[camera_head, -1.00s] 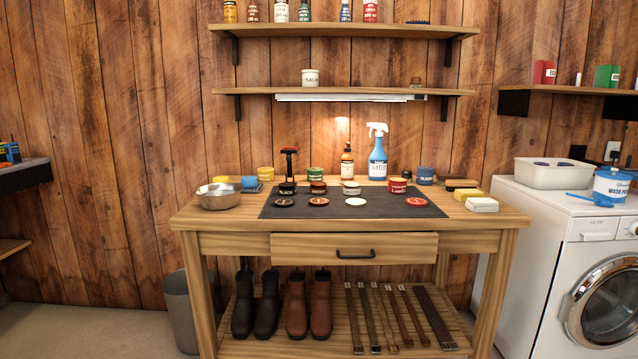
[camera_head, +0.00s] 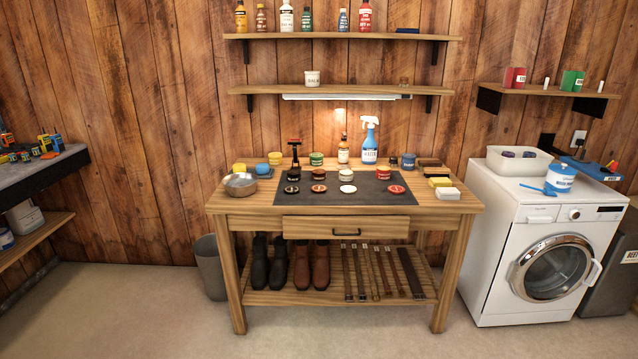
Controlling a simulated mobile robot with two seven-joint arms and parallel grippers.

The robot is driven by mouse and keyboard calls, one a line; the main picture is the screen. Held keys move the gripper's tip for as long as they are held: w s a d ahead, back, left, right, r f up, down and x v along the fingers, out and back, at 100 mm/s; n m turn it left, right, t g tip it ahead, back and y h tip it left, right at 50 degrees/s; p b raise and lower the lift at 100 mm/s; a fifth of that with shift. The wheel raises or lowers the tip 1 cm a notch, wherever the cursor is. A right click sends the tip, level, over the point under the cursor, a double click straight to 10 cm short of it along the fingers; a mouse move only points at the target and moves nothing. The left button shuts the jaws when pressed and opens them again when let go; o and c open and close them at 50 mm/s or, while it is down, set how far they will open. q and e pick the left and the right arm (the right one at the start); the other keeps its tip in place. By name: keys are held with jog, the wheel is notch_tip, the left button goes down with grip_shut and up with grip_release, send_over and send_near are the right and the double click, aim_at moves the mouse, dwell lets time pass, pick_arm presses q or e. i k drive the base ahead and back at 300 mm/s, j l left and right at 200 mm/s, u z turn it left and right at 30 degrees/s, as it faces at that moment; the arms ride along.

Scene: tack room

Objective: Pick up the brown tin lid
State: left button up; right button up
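The brown tin lid (camera_head: 319,188) appears to be the second from the left in a row of small round lids lying on the dark mat (camera_head: 365,196) on the wooden workbench. A brown tin (camera_head: 318,175) stands just behind it. Beside it lie a black lid (camera_head: 291,189) on the left and a white lid (camera_head: 348,189) on the right, with a red lid (camera_head: 397,189) further right. The lid is small here, so its label is unreadable. Neither of my grippers is in view.
A metal bowl (camera_head: 240,184) stands at the bench's left, a white block (camera_head: 447,193) at its right. A drawer (camera_head: 346,228) is shut below the top; boots and straps fill the lower shelf. A washing machine (camera_head: 545,240) stands right. The floor in front is clear.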

aim_at(316, 189)
jog(key=i+l+u, duration=0.15)
jog(key=i+l, duration=1.65)
jog(key=l, duration=0.15)
